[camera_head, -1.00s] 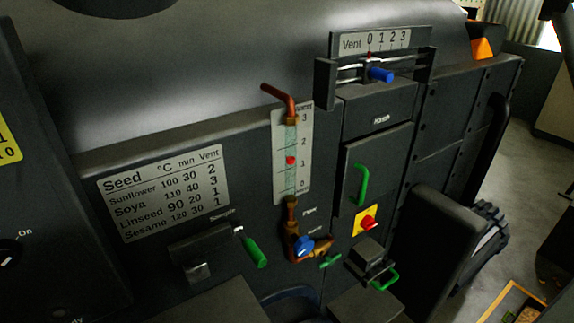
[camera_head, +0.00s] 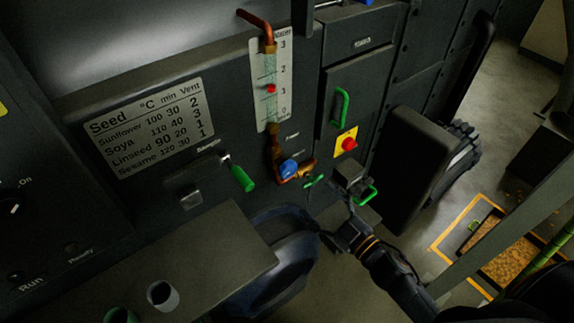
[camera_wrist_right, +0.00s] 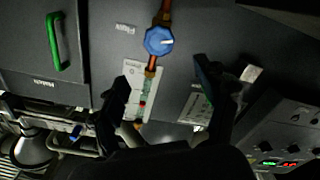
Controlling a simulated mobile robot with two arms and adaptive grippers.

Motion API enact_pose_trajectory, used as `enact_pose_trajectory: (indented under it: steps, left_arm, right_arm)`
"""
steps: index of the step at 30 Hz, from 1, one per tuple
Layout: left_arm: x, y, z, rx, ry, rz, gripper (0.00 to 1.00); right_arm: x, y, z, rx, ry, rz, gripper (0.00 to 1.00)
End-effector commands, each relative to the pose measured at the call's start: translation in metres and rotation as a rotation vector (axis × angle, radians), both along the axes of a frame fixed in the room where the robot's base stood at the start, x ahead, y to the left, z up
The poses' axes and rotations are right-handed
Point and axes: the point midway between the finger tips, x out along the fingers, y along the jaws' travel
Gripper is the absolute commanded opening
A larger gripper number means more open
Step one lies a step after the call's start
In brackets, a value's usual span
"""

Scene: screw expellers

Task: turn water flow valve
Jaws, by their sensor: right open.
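The water flow valve is a round blue knob (camera_head: 289,168) on a copper pipe (camera_head: 275,140) below a flow gauge. In the right wrist view the knob (camera_wrist_right: 158,41) shows near the top centre with a light pointer mark, between and beyond the two fingers. My right gripper (camera_head: 336,214) is open and empty, below and to the right of the knob, apart from it. Its fingers (camera_wrist_right: 162,84) are spread wide in the wrist view. My left gripper is not in view.
A green-handled lever (camera_head: 238,174) is to the left. A grey ledge (camera_head: 215,262) with cups (camera_head: 163,295) is lower left. A red knob on a yellow plate (camera_head: 346,142) and a green door handle (camera_head: 341,106) are upper right.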

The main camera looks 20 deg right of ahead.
Motion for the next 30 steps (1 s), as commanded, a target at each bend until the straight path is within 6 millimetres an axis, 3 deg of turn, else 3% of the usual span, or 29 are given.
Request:
enact_pose_trajectory:
  steps: [5, 18, 24, 30]
  left_arm:
    - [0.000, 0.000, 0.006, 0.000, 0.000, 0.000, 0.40]
    - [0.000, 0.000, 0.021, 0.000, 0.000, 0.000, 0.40]
    - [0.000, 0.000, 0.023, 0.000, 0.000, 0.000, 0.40]
    - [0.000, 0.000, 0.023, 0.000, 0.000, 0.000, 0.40]
  right_arm:
    - [0.020, 0.008, 0.004, 0.000, -0.007, 0.003, 0.75]
    - [0.104, 0.038, 0.003, 0.001, -0.003, 0.000, 0.75]
    - [0.124, 0.045, 0.002, 0.001, -0.003, 0.001, 0.75]
    - [0.129, 0.047, 0.001, 0.001, -0.002, 0.001, 0.75]
